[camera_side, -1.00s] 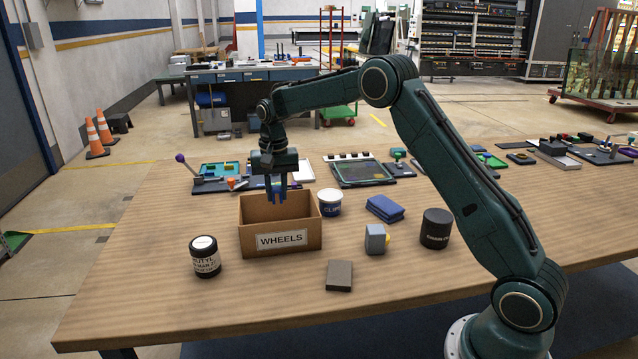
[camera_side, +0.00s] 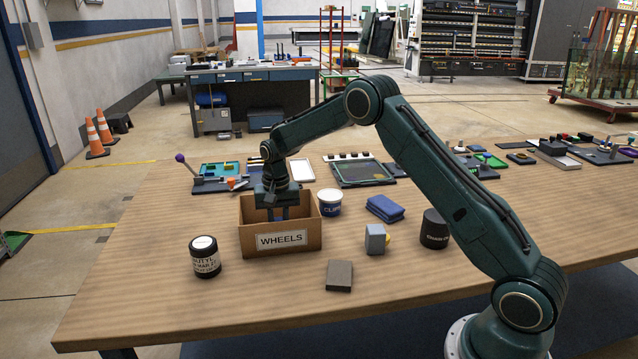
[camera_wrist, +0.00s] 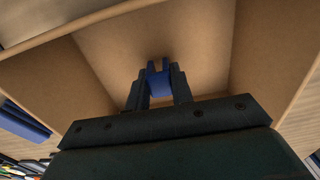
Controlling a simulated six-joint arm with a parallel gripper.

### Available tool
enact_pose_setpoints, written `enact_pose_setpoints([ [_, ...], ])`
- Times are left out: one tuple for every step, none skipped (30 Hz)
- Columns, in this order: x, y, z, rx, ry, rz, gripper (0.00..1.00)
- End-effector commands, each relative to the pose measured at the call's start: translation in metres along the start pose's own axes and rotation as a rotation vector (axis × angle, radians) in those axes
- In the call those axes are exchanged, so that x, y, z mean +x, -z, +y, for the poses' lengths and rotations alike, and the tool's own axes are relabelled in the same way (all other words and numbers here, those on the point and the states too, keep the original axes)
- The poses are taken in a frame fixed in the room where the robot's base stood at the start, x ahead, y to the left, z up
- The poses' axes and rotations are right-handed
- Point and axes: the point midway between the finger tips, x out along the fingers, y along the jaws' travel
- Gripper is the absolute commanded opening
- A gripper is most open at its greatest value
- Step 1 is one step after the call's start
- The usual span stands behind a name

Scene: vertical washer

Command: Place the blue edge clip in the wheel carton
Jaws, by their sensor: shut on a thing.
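The wheel carton (camera_side: 245,243) is an open brown cardboard box with a WHEELS label, standing on the wooden table. My gripper (camera_side: 277,213) is lowered into the carton, its fingers partly hidden by the front wall. In the wrist view my gripper (camera_wrist: 158,88) is shut on the blue edge clip (camera_wrist: 159,80), a small blue U-shaped piece held between the fingertips. The carton walls (camera_wrist: 85,85) surround it there. Whether the clip touches the carton floor I cannot tell.
A white tub with a blue CLIPS label (camera_side: 331,203) stands just right of the carton. A dark jar (camera_side: 205,257) is at its left front. A folded blue cloth (camera_side: 385,208), a grey block (camera_side: 339,275) and a dark canister (camera_side: 435,230) lie further right.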

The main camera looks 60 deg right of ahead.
Motion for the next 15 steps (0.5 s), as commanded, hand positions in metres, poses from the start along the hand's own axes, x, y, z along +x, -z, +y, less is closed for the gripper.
enact_pose_setpoints([
  [0.0053,-0.0004,0.0003,0.000,-0.001,-0.002,0.02],
  [0.0073,-0.0005,0.0003,0.000,-0.001,-0.002,0.02],
  [0.0089,-0.0004,0.0003,0.000,-0.001,-0.002,0.02],
  [0.0096,-0.0003,0.0003,0.000,-0.001,-0.001,0.02],
  [0.0100,-0.0003,0.0002,0.000,0.000,-0.001,0.02],
  [0.0100,-0.0002,0.0002,0.000,0.000,0.000,0.02],
  [0.0099,-0.0002,0.0001,0.000,0.000,0.000,0.02],
  [0.0098,-0.0002,0.0001,0.000,0.000,0.000,0.02],
  [0.0097,-0.0001,0.0001,0.000,0.000,0.000,0.02],
  [0.0097,-0.0001,0.0001,0.000,0.000,0.000,0.02],
  [0.0097,-0.0001,0.0001,0.000,0.000,0.000,0.02],
  [0.0098,-0.0002,0.0001,0.000,0.000,0.000,0.02],
  [0.0102,-0.0002,0.0001,0.000,0.000,0.000,0.02],
  [0.0107,-0.0002,0.0001,0.000,0.000,0.000,0.02],
  [0.0116,-0.0001,0.0001,0.000,0.000,0.000,0.02],
])
